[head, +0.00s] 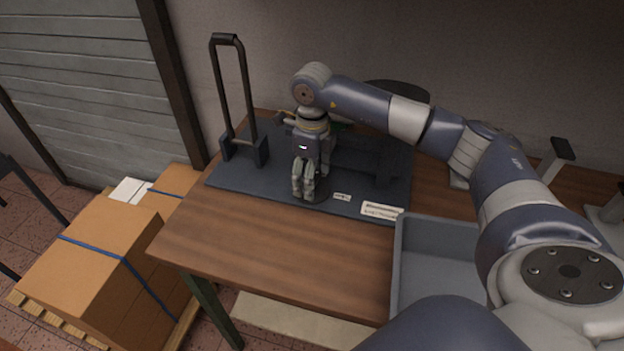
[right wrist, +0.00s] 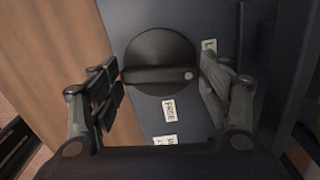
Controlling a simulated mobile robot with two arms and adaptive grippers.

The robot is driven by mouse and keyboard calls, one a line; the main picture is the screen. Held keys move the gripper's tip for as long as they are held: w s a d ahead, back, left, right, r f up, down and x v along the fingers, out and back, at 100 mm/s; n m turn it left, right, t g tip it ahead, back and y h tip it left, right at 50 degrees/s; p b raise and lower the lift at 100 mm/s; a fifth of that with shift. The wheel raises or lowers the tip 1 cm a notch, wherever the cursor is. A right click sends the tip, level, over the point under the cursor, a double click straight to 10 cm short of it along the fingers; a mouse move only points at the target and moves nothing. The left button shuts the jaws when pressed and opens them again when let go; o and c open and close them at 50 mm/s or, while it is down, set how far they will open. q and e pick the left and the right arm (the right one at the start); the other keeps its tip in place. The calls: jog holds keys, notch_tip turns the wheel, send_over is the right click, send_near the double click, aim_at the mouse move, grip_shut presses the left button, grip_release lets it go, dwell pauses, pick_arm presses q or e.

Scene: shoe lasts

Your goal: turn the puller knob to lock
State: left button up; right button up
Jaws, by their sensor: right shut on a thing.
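The puller (head: 230,100) is a dark frame with a tall looped handle, standing at the back left of a dark base plate (head: 240,178). The knob (right wrist: 160,50) is a round black disc with a raised bar across it. The pale dot on the bar is at its right end. My right gripper (head: 303,188) points down over the front of the plate. In the right wrist view its fingers are to the left and right of the bar, shut on the knob. In the head view the gripper mostly hides the knob. My left gripper is out of view.
White labels lie by the knob: one reads FREE (right wrist: 169,110), one partly hidden starts with L (right wrist: 209,45). A grey bin (head: 400,262) stands at the wooden table's front right. Strapped cartons (head: 95,250) are on the floor at left. The table's front left is clear.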

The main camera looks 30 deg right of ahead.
jog(key=shift+n, duration=0.6)
jog(key=shift+n+b, duration=0.3)
jog(key=o, duration=1.1)
jog(key=shift+c, duration=0.2)
jog(key=shift+w+r, duration=0.1)
jog(key=shift+r, duration=0.2)
notch_tip(320, 180, up, 7)
jog(key=shift+r, duration=0.2)
